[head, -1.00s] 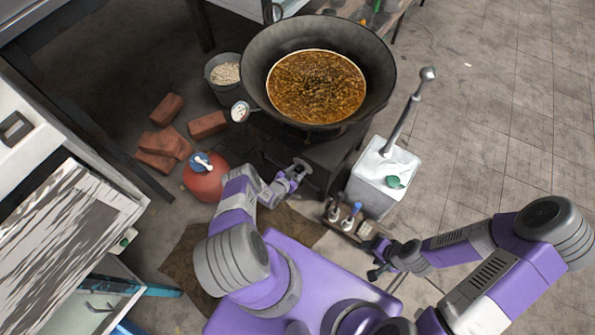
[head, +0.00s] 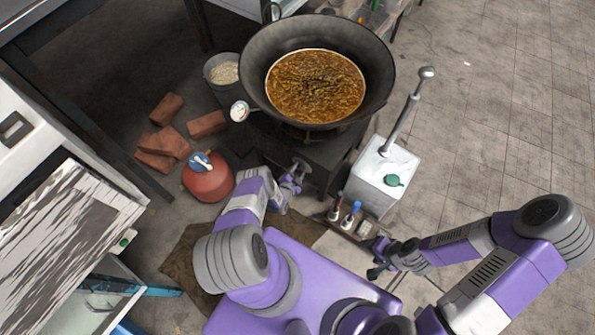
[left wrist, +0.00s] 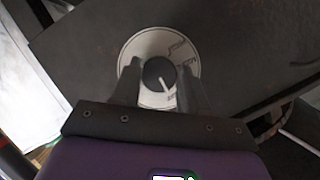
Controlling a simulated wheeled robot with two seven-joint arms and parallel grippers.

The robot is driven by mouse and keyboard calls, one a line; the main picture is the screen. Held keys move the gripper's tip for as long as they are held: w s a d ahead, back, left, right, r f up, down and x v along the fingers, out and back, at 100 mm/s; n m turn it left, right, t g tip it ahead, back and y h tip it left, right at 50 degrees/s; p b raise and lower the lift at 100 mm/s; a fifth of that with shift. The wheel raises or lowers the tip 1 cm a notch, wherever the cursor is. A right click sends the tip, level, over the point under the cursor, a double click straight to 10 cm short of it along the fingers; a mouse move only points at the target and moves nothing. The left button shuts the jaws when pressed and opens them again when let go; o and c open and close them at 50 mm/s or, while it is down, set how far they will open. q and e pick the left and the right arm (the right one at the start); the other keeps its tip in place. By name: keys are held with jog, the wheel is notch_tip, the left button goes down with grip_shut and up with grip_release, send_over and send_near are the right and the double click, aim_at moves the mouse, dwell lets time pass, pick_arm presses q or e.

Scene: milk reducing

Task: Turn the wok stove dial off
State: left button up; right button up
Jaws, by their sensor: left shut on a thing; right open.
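The wok stove (head: 320,160) is a dark box under a large black wok (head: 258,75) of brown liquid. Its dial (left wrist: 160,74) shows in the left wrist view as a dark round knob with a light pointer line, on a pale round plate (left wrist: 185,48) with lettering. The pointer slants down and slightly right. My left gripper (left wrist: 158,78) has a finger on each side of the knob and is shut on it. In the head view my left gripper (head: 298,172) is at the stove's front, hiding the dial. My right gripper (head: 375,262) is open and empty, low at right.
A white container (head: 378,180) with a grey pump stands right of the stove, with a small bottle tray (head: 348,222) before it. A red canister (head: 208,182) and several bricks (head: 165,143) lie left. Open floor is at far right.

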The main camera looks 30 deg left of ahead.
dwell(0.3)
pick_arm(q)
jog(key=o, duration=1)
jog(key=shift+o, duration=0.2)
jog(key=p+v, duration=0.3)
jog(key=v, duration=0.4)
jog(key=shift+s+p, duration=0.35)
jog(key=shift+p, duration=0.05)
jog(key=shift+w+r, duration=0.1)
jog(key=shift+r, duration=0.05)
